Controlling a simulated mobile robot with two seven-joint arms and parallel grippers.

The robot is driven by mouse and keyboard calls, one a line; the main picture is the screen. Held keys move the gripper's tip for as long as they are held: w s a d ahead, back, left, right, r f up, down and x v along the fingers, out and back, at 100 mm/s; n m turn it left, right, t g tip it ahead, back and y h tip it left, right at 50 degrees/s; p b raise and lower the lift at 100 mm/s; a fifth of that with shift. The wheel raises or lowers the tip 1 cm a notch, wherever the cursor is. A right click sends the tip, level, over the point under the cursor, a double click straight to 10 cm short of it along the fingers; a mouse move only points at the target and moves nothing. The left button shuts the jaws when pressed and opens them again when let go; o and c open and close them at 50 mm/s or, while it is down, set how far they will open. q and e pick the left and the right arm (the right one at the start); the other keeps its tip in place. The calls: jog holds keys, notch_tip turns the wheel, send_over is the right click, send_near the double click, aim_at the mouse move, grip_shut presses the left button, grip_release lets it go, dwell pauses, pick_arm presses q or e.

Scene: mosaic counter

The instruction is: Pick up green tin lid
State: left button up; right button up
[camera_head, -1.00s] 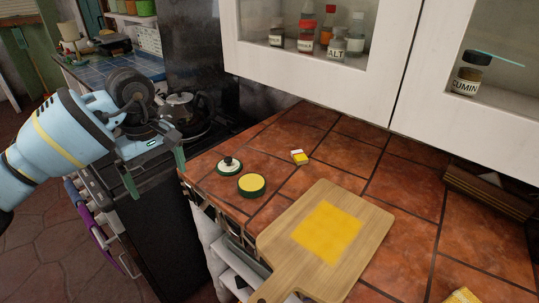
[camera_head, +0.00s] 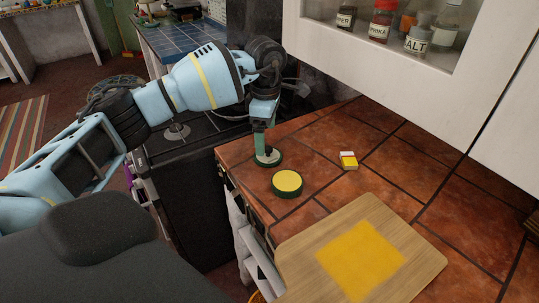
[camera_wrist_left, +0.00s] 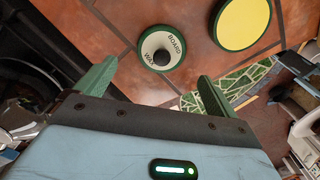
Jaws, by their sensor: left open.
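The green tin lid (camera_head: 274,161) lies flat on the tiled counter near its left edge, its black knob up. In the left wrist view the lid (camera_wrist_left: 174,42) shows a green rim and a pale face with "BOARD WAX" lettering. My left gripper (camera_head: 263,142) points down over the lid and partly hides it in the head view. In the left wrist view the gripper (camera_wrist_left: 157,74) is open and empty, its green fingers apart with the lid ahead of the gap. The open green tin (camera_head: 288,184) with a yellow filling sits beside the lid. My right gripper is out of view.
A wooden board (camera_head: 420,262) with a yellow square lies at the front. A small yellow-and-white box (camera_head: 348,160) lies behind it. White wall cabinets (camera_head: 480,85) overhang the counter. The stove (camera_head: 190,150) is left of it. Bare tiles lie around the box.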

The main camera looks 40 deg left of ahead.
aim_at(268, 148)
pick_arm(q)
jog(key=shift+d+f, duration=0.2)
jog(key=shift+f, duration=2.55)
jog(key=c, duration=1)
jog(key=shift+c, duration=0.2)
jog(key=shift+r, duration=0.1)
jog(key=shift+r, duration=0.4)
jog(key=r, duration=0.2)
jog(key=shift+s+d+r, duration=0.15)
jog(key=shift+s+r, duration=0.1)
jog(key=shift+r, duration=0.1)
jog(key=s+d, duration=0.2)
jog(key=s, duration=0.2)
jog(key=s+d+r, duration=0.1)
jog(key=s+d, duration=0.1)
jog(key=s, duration=0.3)
jog(key=s+d, duration=0.2)
jog(key=s, duration=0.3)
jog(key=shift+d+r, duration=0.2)
